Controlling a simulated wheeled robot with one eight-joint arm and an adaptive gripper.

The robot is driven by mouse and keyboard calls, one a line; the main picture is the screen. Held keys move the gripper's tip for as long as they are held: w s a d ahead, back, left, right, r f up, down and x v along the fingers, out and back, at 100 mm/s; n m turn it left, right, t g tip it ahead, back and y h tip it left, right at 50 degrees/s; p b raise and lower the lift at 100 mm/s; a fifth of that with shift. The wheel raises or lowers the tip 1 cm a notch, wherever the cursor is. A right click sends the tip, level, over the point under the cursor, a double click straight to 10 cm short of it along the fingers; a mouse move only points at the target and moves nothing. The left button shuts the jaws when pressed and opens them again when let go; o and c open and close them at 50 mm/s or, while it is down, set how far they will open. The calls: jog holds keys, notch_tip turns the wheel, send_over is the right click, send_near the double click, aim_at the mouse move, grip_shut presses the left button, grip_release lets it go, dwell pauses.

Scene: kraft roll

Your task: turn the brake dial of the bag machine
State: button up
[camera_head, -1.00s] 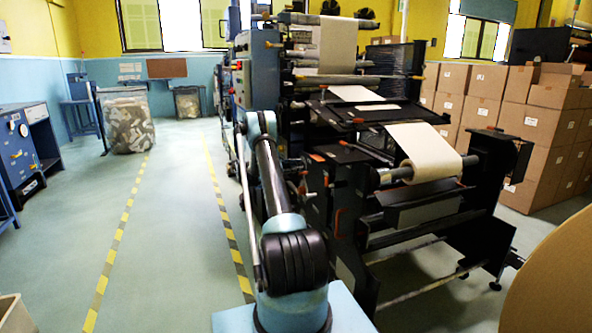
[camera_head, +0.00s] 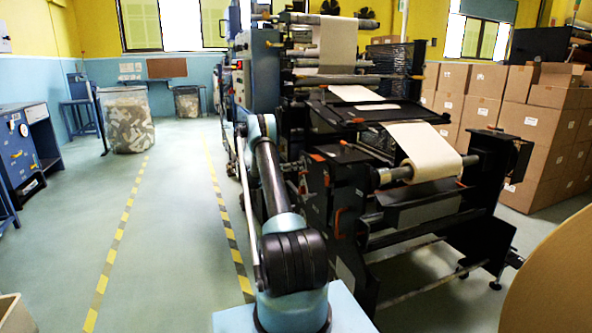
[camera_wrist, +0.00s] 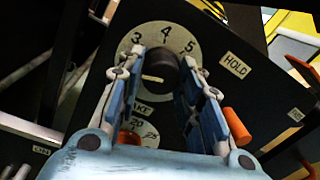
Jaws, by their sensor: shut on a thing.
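The brake dial (camera_wrist: 163,70) is a dark round knob on a pale disc marked 3, 4 and 5, set in a black panel of the bag machine (camera_head: 345,190). My gripper (camera_wrist: 162,62) shows in the wrist view with its two blue fingers on either side of the knob, shut on it. A short pale line shows between the fingers, left of the knob's middle. The lower part of the disc is partly hidden by the fingers. In the head view my gripper and the dial are hidden behind my arm and the machine.
A HOLD label (camera_wrist: 235,65) sits right of the dial. An orange part (camera_wrist: 237,127) is close to the right finger. A second, smaller scale (camera_wrist: 140,130) lies below the dial. A paper roll (camera_head: 428,158) hangs on the machine. Open floor lies left of the machine.

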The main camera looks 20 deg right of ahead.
jog(key=shift+n, duration=1.2)
jog(key=shift+w, duration=0.1)
jog(key=o, duration=1.1)
jog(key=shift+f, duration=0.1)
jog(key=a, duration=1.2)
jog(key=shift+w+f, duration=0.1)
jog(key=shift+f, duration=0.25)
